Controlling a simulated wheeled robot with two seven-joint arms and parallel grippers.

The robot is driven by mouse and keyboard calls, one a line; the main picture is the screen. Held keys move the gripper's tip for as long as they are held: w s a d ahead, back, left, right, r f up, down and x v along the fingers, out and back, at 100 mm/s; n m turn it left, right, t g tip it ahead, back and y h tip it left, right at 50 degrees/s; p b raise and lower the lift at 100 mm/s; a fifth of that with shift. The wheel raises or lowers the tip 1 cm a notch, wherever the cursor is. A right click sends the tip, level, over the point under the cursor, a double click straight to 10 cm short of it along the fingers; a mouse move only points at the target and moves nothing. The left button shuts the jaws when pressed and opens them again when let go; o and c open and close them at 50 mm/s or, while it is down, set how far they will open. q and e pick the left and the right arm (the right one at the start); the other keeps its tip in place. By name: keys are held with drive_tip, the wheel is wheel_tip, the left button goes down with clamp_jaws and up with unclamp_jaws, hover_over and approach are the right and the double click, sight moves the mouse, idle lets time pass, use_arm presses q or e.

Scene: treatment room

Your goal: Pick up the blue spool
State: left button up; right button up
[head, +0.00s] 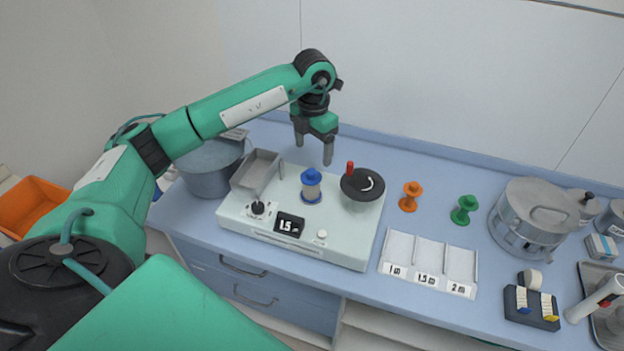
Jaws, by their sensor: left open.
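My right gripper is not in view.
The machine carries a grey tray (257,170), a black disc with a red handle (362,184) and a display reading 1.5. Orange (410,196) and green (464,209) spools stand right of it. A labelled three-slot tray (428,262) lies in front. Metal pots (212,167) (532,215) flank them.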

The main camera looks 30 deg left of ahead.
sight(311, 171)
use_arm(q)
wheel_tip(311, 171, down, 6)
drive_tip(key=shift+r+p, duration=0.1)
drive_tip(key=shift+p, duration=0.7)
drive_tip(key=f+p, duration=0.1)
drive_tip(key=f, duration=0.1)
drive_tip(key=f+p, duration=0.2)
drive_tip(key=shift+s+a+f, duration=0.2)
drive_tip(key=shift+f, duration=0.5)
drive_tip(key=c, duration=1)
drive_tip(key=shift+c, duration=0.3)
